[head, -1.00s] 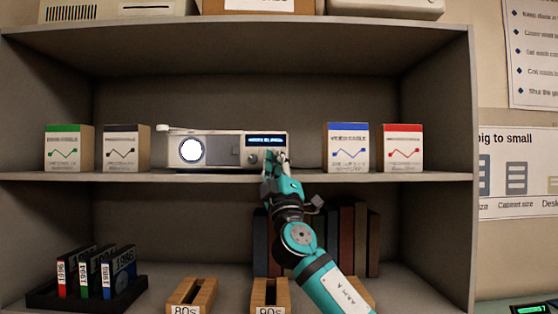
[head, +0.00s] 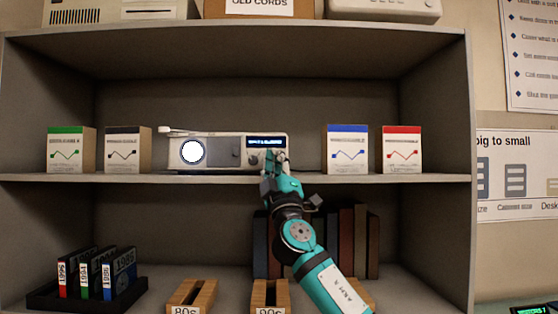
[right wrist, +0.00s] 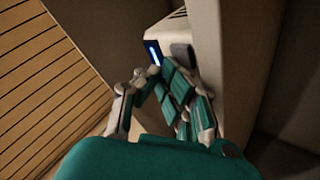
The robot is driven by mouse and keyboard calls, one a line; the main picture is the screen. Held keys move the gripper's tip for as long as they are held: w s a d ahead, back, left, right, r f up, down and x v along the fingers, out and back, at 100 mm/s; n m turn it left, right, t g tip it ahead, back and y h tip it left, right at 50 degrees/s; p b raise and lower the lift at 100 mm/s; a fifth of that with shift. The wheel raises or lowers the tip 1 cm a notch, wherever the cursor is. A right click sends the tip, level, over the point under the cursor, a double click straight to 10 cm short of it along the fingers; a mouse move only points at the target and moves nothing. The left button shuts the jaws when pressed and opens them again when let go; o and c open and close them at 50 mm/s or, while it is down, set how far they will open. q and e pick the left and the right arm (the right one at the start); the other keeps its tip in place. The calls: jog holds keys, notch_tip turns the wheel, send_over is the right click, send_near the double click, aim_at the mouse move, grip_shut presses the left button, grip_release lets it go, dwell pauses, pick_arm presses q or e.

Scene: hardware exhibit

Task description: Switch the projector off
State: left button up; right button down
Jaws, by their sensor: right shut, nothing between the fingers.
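The projector (head: 216,153) is a pale box on the middle shelf, with a bright white round lens at its left and a small lit blue display (head: 265,142) at its right. Its lens glows. In the right wrist view, part of the projector (right wrist: 168,40) shows with the lit display edge. My right gripper (head: 271,156) is shut and empty, in front of the projector's right end, just below the display. It covers part of the front panel there. I cannot tell whether the fingertips touch it. My left gripper is not in view.
Small boxes with green (head: 66,150) and black (head: 124,150) tops stand left of the projector; blue (head: 347,149) and red (head: 402,149) ones stand right. Below are a black tray (head: 45,297) of labelled cases, wooden holders (head: 192,294) and books (head: 359,240). The shelf edge runs under the projector.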

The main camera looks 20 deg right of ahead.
jog(key=shift+w+d+f+h, duration=0.15)
jog(key=shift+d+f+h, duration=0.05)
jog(key=shift+f+h, duration=0.1)
jog(key=shift+s+a+f+b, duration=0.15)
jog(key=shift+s+f+b, duration=0.15)
jog(key=shift+f, duration=0.1)
jog(key=s, duration=0.1)
jog(key=s+a, duration=0.1)
jog(key=s, duration=0.1)
jog(key=s+p, duration=0.1)
jog(key=s, duration=0.1)
jog(key=shift+s+a, duration=0.2)
jog(key=shift+a, duration=0.1)
